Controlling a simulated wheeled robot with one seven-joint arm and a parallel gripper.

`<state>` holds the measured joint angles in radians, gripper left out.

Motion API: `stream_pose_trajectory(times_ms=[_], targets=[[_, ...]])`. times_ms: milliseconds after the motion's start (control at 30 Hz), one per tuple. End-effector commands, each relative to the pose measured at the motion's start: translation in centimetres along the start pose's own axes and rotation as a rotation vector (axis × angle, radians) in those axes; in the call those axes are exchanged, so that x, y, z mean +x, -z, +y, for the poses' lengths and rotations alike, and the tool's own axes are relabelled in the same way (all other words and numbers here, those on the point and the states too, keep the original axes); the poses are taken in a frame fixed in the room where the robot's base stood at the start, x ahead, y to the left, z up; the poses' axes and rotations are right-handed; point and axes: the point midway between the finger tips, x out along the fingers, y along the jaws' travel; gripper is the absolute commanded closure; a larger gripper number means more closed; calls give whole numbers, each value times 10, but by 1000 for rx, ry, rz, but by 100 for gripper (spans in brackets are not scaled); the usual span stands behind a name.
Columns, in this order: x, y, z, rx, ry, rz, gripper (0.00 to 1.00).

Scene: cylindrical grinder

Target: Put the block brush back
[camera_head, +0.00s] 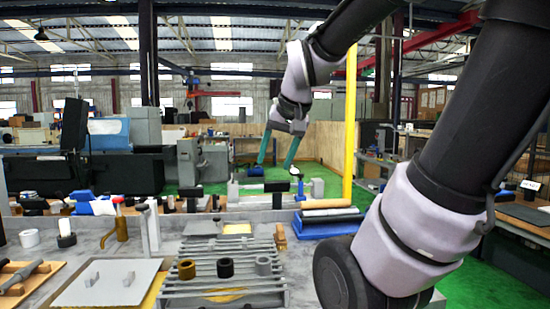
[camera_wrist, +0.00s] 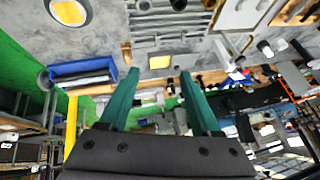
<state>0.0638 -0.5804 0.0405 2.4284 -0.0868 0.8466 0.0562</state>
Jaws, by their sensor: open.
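My gripper (camera_head: 277,163) is raised beyond the far edge of the grey bench, with its two teal fingers pointing down and spread apart. The wrist view shows the same fingers (camera_wrist: 158,80) with nothing between them. I cannot say for sure which thing is the block brush. A small wooden block (camera_head: 280,237) at the right end of the barred grey rack (camera_head: 275,290) may be it; its bristles are not clear. My gripper is apart from all of these.
A blue tray (camera_head: 310,231) with rolls stands at the bench's back right, near a yellow post (camera_head: 350,120). Dark and grey rings (camera_head: 225,267) sit on the rack. A flat grey plate (camera_head: 108,284) lies left of it. Green floor (camera_head: 490,275) is open at right.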

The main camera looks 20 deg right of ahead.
Motion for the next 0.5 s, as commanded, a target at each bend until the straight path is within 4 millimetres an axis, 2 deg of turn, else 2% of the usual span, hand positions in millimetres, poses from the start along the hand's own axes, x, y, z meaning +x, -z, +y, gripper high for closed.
stream_pose_trajectory(times_ms=[33,100,200,500], targets=[[-11,-13,-3,3,35,5,35],[-21,-27,-6,9,73,4,35],[-29,-40,-8,14,110,2,35],[-32,-46,-9,16,125,-2,35]])
